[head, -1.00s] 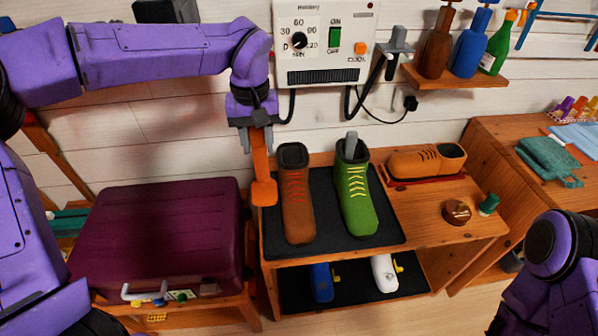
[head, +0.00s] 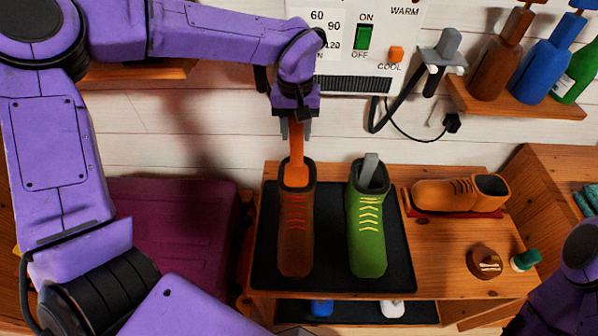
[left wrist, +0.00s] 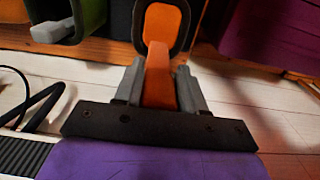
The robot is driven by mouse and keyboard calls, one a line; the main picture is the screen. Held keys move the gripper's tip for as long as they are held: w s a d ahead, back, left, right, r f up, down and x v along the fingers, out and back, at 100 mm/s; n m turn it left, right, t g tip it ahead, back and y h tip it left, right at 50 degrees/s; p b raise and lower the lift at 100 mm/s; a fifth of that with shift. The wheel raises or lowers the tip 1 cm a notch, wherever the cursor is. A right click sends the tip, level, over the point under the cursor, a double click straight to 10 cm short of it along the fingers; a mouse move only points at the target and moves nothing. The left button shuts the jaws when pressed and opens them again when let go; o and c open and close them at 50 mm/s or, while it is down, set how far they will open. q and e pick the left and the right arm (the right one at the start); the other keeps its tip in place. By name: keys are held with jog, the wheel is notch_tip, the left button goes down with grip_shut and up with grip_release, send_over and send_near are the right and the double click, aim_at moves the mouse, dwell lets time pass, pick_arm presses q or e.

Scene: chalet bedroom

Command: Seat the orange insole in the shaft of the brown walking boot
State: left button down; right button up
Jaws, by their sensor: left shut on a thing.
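The brown walking boot (head: 296,232) with red laces stands upright on the black tray at the left of the shelf top. My left gripper (head: 295,130) is above it, shut on the orange insole (head: 297,165). The insole hangs upright with its lower end at the boot's shaft opening; in the left wrist view the insole (left wrist: 160,75) runs from between the fingers into the dark collar of the boot (left wrist: 188,28). How deep it reaches is hidden. Only part of my right arm shows at the lower right; its gripper is out of view.
A green boot (head: 367,220) with a grey insert stands right beside the brown boot on the black tray (head: 402,255). A tan shoe (head: 455,192), a round tin (head: 484,262) and a green-capped bottle (head: 525,260) are to the right. A heater control box (head: 365,50) hangs behind. A maroon suitcase (head: 170,230) is left.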

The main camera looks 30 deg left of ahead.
aim_at(298, 168)
pick_arm(q)
jog(key=f, duration=1.2)
jog(key=shift+w+f, duration=0.2)
jog(key=shift+w, duration=0.2)
jog(key=shift+s, duration=0.1)
jog(key=c, duration=0.9)
grip_release()
jog(key=shift+c, duration=0.2)
notch_tip(298, 168, up, 12)
jog(key=shift+r, duration=0.1)
